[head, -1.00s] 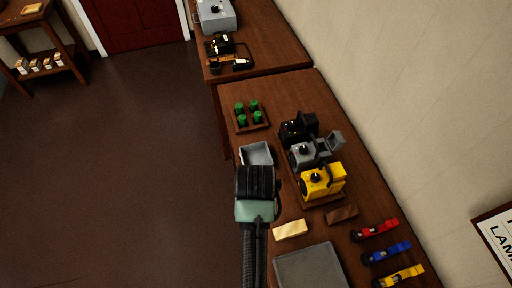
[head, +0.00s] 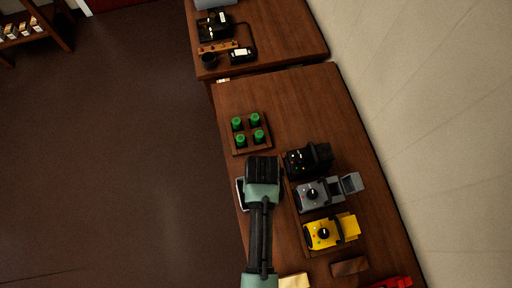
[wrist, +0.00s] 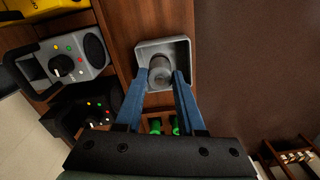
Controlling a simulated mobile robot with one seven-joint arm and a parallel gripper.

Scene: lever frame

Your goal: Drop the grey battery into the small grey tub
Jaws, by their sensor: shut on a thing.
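The grey battery (wrist: 159,67) is a short grey cylinder between my fingertips in the wrist view. My gripper (wrist: 161,82) is shut on it. Behind the battery, in the same view, is the small grey tub (wrist: 181,47), open and square. The battery lines up with the inside of the tub; its height above the floor of the tub is hard to tell. In the head view my gripper (head: 263,168) covers most of the tub, and only its left rim (head: 240,194) shows. The battery is hidden there.
A wooden rack with several green cylinders (head: 250,132) stands just beyond the tub. Black (head: 308,159), grey (head: 318,195) and yellow (head: 330,232) devices stand to the right. A cream block (head: 294,281) lies nearer. The table's left edge is close to the tub.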

